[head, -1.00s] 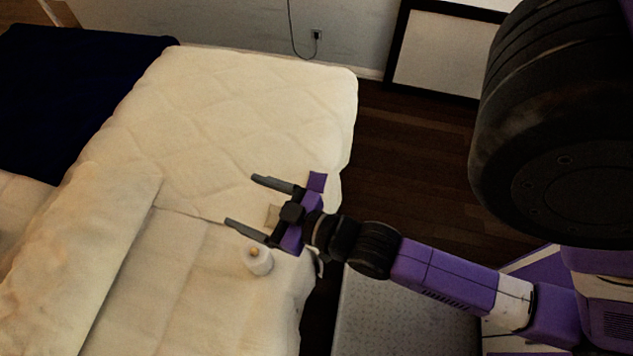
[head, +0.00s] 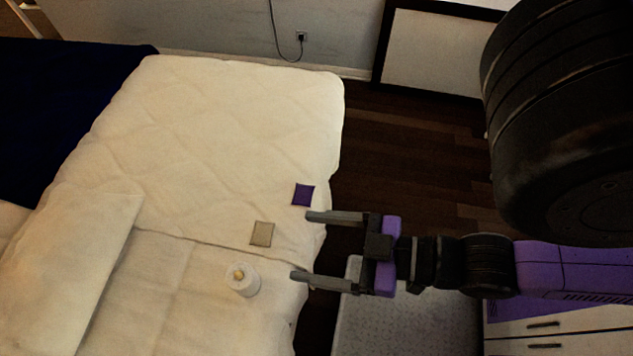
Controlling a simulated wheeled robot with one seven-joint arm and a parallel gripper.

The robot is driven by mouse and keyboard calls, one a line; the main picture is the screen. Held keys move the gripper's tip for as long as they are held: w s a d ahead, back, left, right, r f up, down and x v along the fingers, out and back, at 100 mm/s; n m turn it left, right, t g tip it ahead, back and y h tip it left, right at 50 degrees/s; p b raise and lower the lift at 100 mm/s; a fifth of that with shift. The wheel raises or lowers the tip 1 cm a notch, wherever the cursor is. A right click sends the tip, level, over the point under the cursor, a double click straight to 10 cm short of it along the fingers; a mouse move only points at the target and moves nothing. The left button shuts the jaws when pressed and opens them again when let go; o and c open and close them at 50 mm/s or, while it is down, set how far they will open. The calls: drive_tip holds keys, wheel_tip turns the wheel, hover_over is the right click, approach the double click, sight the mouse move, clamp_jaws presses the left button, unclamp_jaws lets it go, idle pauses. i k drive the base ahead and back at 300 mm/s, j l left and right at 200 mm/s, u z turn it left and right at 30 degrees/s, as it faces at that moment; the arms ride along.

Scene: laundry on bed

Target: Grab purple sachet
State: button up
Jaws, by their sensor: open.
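The purple sachet (head: 303,195) is a small dark purple square lying flat near the right edge of the cream bed. My gripper (head: 300,246) is open and empty, its two grey fingers pointing left over the bed's right edge. The upper finger's tip is just below and right of the sachet in the picture. The sachet is outside the gap between the fingers and fully visible. I cannot tell how high the gripper is above the bed.
A beige sachet (head: 262,234) and a white round container (head: 242,280) with a tan top lie left of the fingers. The bed (head: 200,130) is otherwise clear on its upper part. A grey textured surface (head: 395,325) stands below my arm. Dark floor (head: 400,150) lies right of the bed.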

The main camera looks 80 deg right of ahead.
sight(303, 194)
drive_tip(key=l+z, duration=0.2)
drive_tip(key=l, duration=0.15)
drive_tip(key=k+l+z, duration=0.2)
drive_tip(key=l, duration=0.2)
drive_tip(key=l+u, duration=0.35)
drive_tip(key=u, duration=0.15)
drive_tip(key=k+l+u, duration=0.1)
drive_tip(key=l+u, duration=0.15)
drive_tip(key=u, duration=0.2)
